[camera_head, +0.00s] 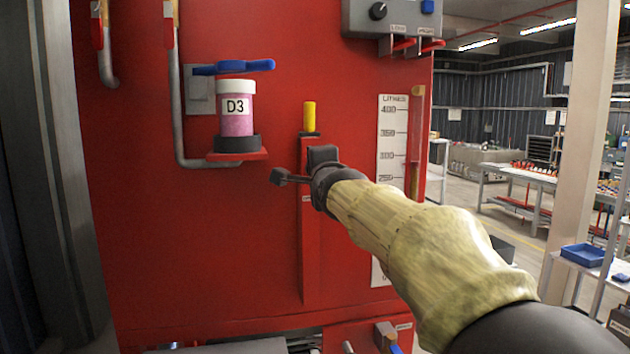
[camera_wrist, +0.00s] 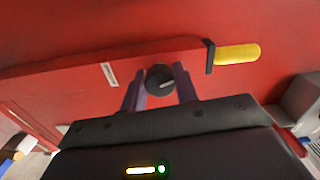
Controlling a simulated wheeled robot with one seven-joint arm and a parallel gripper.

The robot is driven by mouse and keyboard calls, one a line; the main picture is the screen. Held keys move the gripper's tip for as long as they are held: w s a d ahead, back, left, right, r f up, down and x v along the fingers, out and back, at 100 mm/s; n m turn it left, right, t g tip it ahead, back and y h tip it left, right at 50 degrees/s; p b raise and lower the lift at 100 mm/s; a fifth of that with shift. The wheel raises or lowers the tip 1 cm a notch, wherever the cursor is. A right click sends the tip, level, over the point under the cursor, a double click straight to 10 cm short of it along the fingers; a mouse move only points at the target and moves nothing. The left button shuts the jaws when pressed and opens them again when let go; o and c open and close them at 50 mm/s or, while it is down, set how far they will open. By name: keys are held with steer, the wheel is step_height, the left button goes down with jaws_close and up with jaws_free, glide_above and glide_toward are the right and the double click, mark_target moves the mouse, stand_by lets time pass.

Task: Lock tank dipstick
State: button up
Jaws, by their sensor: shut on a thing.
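The dipstick shows as a yellow handle (camera_head: 310,115) above a dark collar at the top of a narrow red upright housing (camera_head: 312,240) on the red tank. The handle also shows in the wrist view (camera_wrist: 238,54). A dark round knob (camera_wrist: 160,80) with a light mark sits on the housing, below the handle. My gripper (camera_wrist: 160,88) has its two fingers on either side of this knob and is shut on it. In the head view my gripper (camera_head: 312,172) is at the housing, below the yellow handle, and the knob cannot be clearly made out.
A litre scale (camera_head: 393,135) is at the right. A grey switch box (camera_head: 392,18) is above. Pipes run at the left.

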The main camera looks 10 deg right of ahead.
steer(key=shift+f+m, duration=0.1)
steer(key=shift+m, duration=1.9)
steer(key=o, duration=1)
steer(key=shift+b, duration=0.3)
